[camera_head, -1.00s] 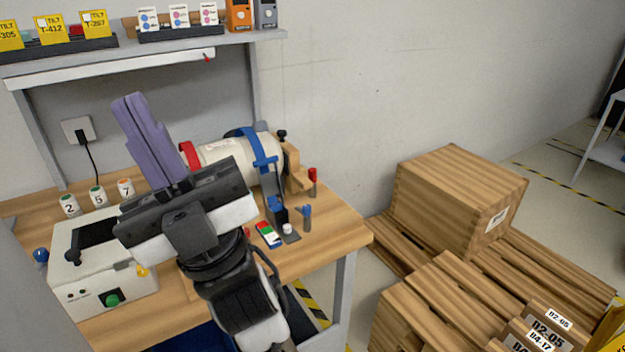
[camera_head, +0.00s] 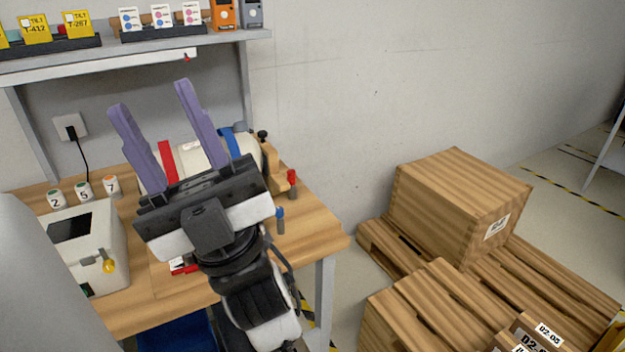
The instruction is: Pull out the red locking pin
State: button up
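A red-topped pin (camera_head: 292,178) with a grey lower part stands upright at the right edge of the wooden workbench (camera_head: 318,226). It appears to be the red locking pin; how it is seated cannot be made out. My gripper (camera_head: 151,97) has its two purple fingers spread wide, with nothing held between them. The fingers point up and away over the bench, left of the red pin and well apart from it. A white cylinder (camera_head: 190,153) with a red band and a blue strap (camera_head: 227,143) lies behind the fingers, partly hidden by them.
A white control box (camera_head: 88,238) and several numbered containers (camera_head: 83,188) are at left. A shelf (camera_head: 140,55) hangs above. Wooden crates (camera_head: 455,205) stand at right.

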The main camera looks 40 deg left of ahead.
aim_at(291, 173)
jog(key=i+l, duration=0.2)
jog(key=l, duration=0.15)
jog(key=i+l, duration=0.45)
jog(key=l, duration=0.2)
jog(key=u, duration=2.35)
